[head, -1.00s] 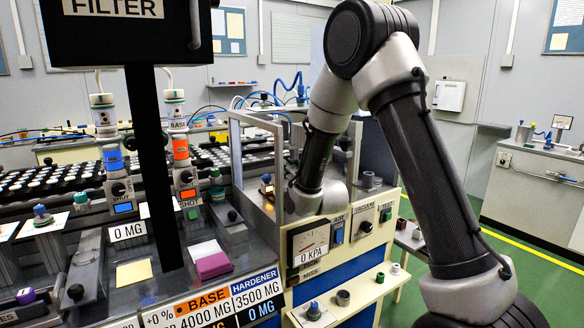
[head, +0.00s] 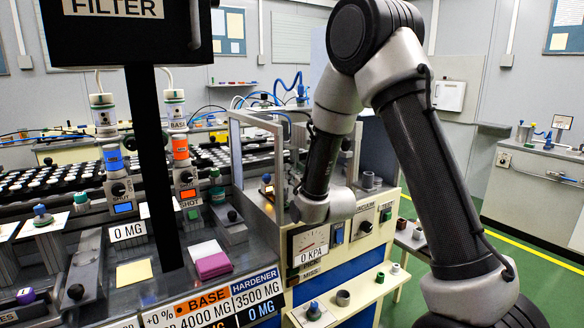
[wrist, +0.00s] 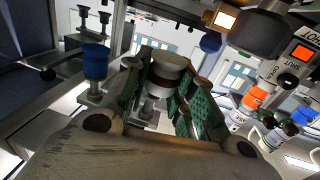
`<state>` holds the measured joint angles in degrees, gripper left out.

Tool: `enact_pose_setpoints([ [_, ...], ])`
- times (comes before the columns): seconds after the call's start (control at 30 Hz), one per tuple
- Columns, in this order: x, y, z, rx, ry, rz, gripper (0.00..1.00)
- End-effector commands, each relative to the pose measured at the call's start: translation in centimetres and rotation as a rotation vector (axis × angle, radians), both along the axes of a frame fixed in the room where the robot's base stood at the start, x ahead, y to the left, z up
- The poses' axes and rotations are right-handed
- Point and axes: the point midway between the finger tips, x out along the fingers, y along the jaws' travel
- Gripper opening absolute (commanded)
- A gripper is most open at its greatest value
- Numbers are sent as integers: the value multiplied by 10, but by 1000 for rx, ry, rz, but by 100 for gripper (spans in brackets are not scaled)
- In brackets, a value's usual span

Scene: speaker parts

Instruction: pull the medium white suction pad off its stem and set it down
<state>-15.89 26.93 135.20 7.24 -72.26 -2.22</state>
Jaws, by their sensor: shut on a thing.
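In the wrist view, my gripper (wrist: 168,82) has its green-lined fingers closed on the sides of a round whitish pad (wrist: 173,61) with a dark band below its pale top. I take this to be the medium white suction pad. A pale metal stem-like part (wrist: 150,106) shows below it between the fingers; whether the two are joined I cannot tell. In the head view my gripper and the pad are hidden behind my wrist and the cabinet front.
A blue-topped post (wrist: 95,64) stands close left of my fingers, with metal frame bars around. In the head view, a glass-sided frame (head: 236,150) stands beside my wrist, above the gauge panel (head: 309,243). A cream shelf (head: 362,293) below holds several small parts.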

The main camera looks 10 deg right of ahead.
Motion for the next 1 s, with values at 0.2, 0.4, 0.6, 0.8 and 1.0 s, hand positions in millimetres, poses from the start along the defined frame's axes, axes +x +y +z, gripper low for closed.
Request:
enact_pose_setpoints([
  [0.2, -14, -2, 0, 0, 0, 0, 0],
  [0.4, -28, -4, 0, 0, 1, 0, 0],
  [0.6, -41, -6, 0, 0, 0, 0, 0],
  [0.8, -47, -7, 0, 0, 0, 0, 0],
  [1.0, -47, -7, 0, 0, 0, 0, 0],
])
